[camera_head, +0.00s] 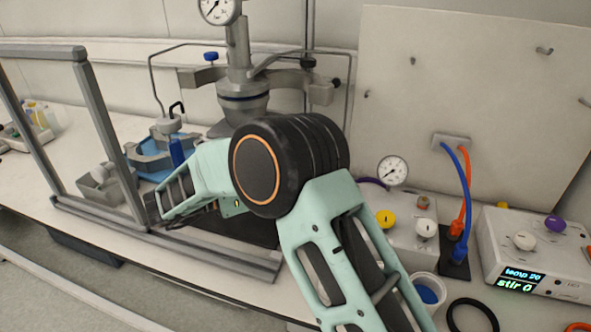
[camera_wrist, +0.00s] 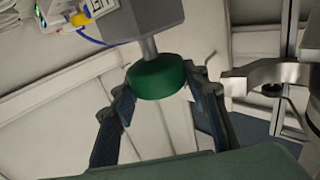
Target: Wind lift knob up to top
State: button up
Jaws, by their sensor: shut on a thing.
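The lift knob is a green round knob (camera_wrist: 156,80) on a short metal shaft under a grey block (camera_wrist: 140,20) in the wrist view. My gripper (camera_wrist: 160,88) has its two dark fingers on either side of the knob, shut on it. In the head view my arm hides the gripper and the knob. The pressure reactor (camera_head: 243,92) with a round gauge (camera_head: 220,8) on top stands behind my arm; its lower part is hidden.
A grey metal frame (camera_head: 95,115) stands on the bench at left, beside a blue clamp-like part (camera_head: 150,155). At right are a gauge box (camera_head: 400,225), a controller reading "stir 0" (camera_head: 540,260), a white cup (camera_head: 428,290) and a black ring (camera_head: 472,306). A pale panel (camera_head: 450,80) stands behind.

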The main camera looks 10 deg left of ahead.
jog(key=shift+r, duration=0.1)
jog(key=o, duration=1.2)
jog(key=shift+d, duration=0.1)
jog(key=shift+c, duration=0.2)
jog(key=v, duration=1.2)
